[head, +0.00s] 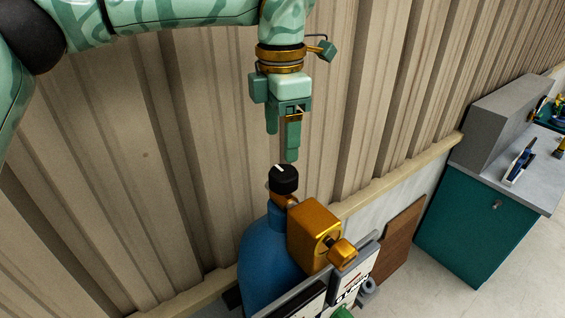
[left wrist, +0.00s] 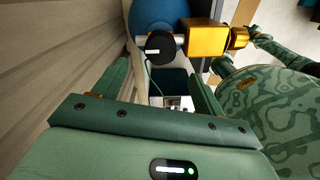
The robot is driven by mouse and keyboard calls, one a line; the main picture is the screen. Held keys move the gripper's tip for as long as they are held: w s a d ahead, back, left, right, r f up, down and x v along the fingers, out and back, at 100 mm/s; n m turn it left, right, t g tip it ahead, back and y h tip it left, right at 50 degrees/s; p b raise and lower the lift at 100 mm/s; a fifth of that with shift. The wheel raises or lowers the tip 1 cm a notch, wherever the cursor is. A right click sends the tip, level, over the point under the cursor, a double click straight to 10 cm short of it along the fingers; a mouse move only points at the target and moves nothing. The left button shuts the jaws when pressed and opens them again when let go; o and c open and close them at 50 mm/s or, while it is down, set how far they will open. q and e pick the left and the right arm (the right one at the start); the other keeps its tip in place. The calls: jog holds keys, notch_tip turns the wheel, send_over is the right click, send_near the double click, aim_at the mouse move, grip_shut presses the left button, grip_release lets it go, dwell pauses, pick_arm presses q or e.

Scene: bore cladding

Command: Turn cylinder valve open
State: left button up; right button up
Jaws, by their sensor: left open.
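A blue gas cylinder (head: 262,255) stands by the wall, with a black valve knob (head: 284,179) with a white mark on its top. A gold block (head: 314,234) sits beside the knob on the cylinder's valve. My left gripper (head: 282,146) is just above the knob, pointing down, with its fingers apart and nothing between them. In the left wrist view the knob (left wrist: 160,46) lies beyond the two fingers, apart from them, with the blue cylinder (left wrist: 158,14) and gold block (left wrist: 203,38) behind and beside it.
A ribbed beige wall (head: 185,160) runs close behind the cylinder. A teal cabinet (head: 470,230) with a grey top and tools stands at the right. A panel with printed labels (head: 350,288) is in front of the cylinder.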

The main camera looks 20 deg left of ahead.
aim_at(283, 171)
pick_arm(q)
notch_tip(283, 171, down, 6)
jog(key=shift+w+d+f+p, duration=0.1)
jog(key=shift+w+f+p, duration=0.05)
jog(key=shift+p, duration=0.6)
jog(key=shift+f, duration=0.55)
pick_arm(e)
jog(key=shift+w+d+r, duration=0.3)
jog(key=shift+r, duration=0.2)
jog(key=shift+w+d+r, duration=0.25)
jog(key=shift+r, duration=0.2)
pick_arm(q)
jog(key=c, duration=1)
